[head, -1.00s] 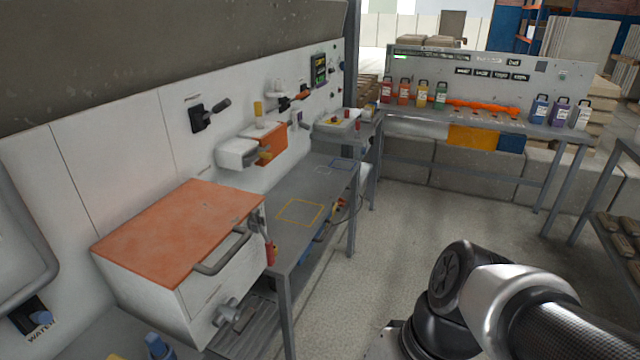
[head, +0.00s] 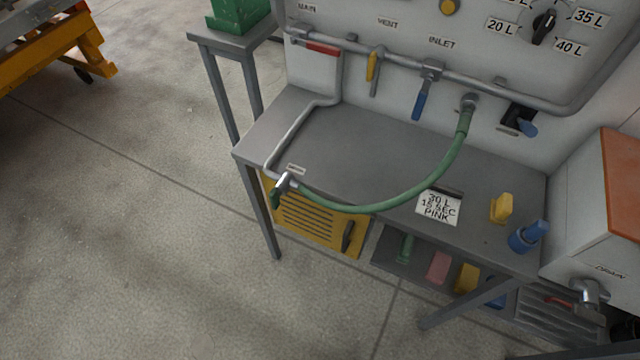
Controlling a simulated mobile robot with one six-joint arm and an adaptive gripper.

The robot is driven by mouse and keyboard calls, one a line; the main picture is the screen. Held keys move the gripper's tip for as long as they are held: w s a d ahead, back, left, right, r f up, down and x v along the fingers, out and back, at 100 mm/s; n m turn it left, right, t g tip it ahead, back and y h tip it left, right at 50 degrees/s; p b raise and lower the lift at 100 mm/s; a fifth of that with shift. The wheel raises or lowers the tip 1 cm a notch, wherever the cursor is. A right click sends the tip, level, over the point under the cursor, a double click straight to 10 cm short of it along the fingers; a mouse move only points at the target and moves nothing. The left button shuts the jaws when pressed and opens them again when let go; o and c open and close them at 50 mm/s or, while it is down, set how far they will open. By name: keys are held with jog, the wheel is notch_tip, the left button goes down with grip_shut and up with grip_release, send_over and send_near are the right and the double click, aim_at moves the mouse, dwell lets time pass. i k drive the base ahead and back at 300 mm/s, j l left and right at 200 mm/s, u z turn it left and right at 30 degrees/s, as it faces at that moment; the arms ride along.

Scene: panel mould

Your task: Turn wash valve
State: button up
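No valve carries a label I can read as wash. A small tap with a dark green handle (head: 276,197) sits at the front left of the grey bench (head: 350,150), by a tag too small to read. A green hose (head: 400,200) curves from near it to a wall outlet. On the wall pipe (head: 480,82) are a red handle (head: 323,48) under MAIN, a yellow handle (head: 373,66) under VENT and a blue handle (head: 420,104) under INLET. Red lies sideways; yellow and blue hang down. My gripper is out of view.
A card (head: 439,206) reads 20 L, 15 SEC, PINK. A yellow block (head: 502,208) and a blue object (head: 529,236) stand on the bench. A white box (head: 590,220) with a drain valve (head: 590,293) is at right.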

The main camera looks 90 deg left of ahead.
aim_at(274, 194)
jog(key=u, duration=3.5)
